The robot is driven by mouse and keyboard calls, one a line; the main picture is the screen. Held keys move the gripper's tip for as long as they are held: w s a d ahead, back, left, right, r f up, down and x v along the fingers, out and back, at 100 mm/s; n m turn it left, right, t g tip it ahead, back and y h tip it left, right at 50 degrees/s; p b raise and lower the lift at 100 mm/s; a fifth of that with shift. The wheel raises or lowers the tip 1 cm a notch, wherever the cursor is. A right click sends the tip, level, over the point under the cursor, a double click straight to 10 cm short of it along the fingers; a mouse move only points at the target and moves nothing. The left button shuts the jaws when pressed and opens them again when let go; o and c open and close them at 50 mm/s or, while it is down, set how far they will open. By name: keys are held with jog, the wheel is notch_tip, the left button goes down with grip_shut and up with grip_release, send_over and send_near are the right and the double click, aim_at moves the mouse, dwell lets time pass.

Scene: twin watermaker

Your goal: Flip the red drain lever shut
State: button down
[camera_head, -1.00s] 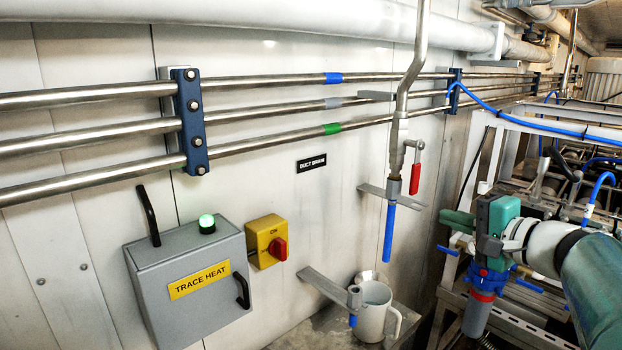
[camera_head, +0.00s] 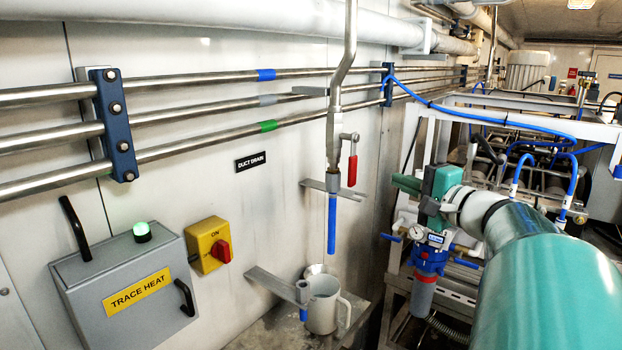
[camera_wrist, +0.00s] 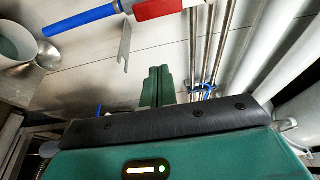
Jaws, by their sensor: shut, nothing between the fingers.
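The red drain lever (camera_head: 352,170) hangs down beside the vertical drain pipe on the wall, just right of the valve, with a blue tube (camera_head: 332,224) below it. In the wrist view the red lever (camera_wrist: 158,9) lies across the top edge, beside the blue tube (camera_wrist: 78,20). My gripper (camera_head: 402,184) is to the right of the lever and apart from it, its fingers pointing left. In the wrist view my gripper's green fingers (camera_wrist: 157,72) are together and empty, below the lever in the picture.
A metal jug (camera_head: 322,312) stands on a ledge under the blue tube. A trace heat box (camera_head: 125,292) and a yellow switch (camera_head: 207,245) are on the wall at left. A blue filter housing (camera_head: 428,260) and frame stand behind my gripper. A bracket (camera_head: 330,188) crosses the pipe.

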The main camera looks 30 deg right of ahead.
aim_at(354, 160)
jog(key=w+a, duration=0.4)
jog(key=w, duration=0.2)
jog(key=shift+w, duration=0.2)
dwell(0.4)
